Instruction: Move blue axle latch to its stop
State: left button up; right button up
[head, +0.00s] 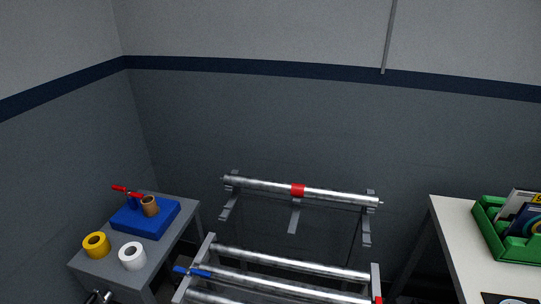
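A blue latch (192,271) sits at the left end of a silver axle (290,287) on the lower rack. It looks like a short bar lying roughly along the axle, close to the rack's left grey side rail (203,252). I cannot tell from this view which part is its stop or whether the latch touches it. A small red piece (378,300) shows at the rack's right side rail, cut by the bottom edge.
A wall rack holds a silver roller (250,186) with a red band (298,190). At left, a grey table (188,211) carries a blue block (165,220), yellow roll (96,245) and white roll (132,256). At right, a white table (452,233) carries a green bin (492,238).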

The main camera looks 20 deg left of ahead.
aim_at(188, 273)
jog(key=u, duration=1.2)
